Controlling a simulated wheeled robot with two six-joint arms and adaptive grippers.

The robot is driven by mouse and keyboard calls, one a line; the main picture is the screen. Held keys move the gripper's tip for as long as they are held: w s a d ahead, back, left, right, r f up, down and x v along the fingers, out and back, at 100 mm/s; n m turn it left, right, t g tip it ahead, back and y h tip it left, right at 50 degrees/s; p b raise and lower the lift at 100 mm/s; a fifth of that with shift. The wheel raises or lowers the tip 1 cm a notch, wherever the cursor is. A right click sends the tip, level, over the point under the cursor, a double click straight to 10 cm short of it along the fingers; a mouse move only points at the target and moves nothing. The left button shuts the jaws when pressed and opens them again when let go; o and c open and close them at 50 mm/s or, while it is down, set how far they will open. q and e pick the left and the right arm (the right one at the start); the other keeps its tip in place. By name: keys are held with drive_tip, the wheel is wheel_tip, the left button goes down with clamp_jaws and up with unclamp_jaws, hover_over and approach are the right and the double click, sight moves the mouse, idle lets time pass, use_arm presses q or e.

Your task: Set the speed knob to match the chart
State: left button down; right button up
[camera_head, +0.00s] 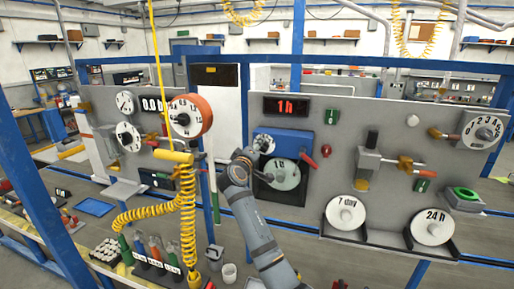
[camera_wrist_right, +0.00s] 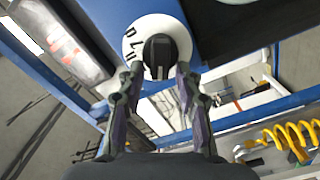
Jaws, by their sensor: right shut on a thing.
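The black speed knob (camera_wrist_right: 160,52) sits on a white dial with dark markings, only partly readable. My right gripper (camera_wrist_right: 159,70) has a finger on either side of the knob and is shut on it. In the head view, my right gripper (camera_head: 247,158) is at the small white dial (camera_head: 264,143) on the blue recorder box (camera_head: 296,136). A large round chart (camera_head: 284,176) marked "1 h" is mounted below the dial. A red display (camera_head: 285,106) above reads "1 h". My left gripper is not in view.
Round charts marked "7 day" (camera_head: 345,213) and "24 h" (camera_head: 433,227) are on the panel's lower right. A red-knobbed lever (camera_head: 325,150) is right of the recorder. A yellow coiled hose (camera_head: 187,215) hangs to the left.

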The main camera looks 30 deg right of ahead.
drive_tip(key=shift+f, duration=0.1)
idle(0.3)
drive_tip(key=o, duration=0.8)
drive_tip(key=v, duration=0.7)
drive_tip(key=shift+s+a, duration=0.2)
drive_tip(key=shift+a, duration=0.05)
drive_tip(key=shift+d, duration=0.15)
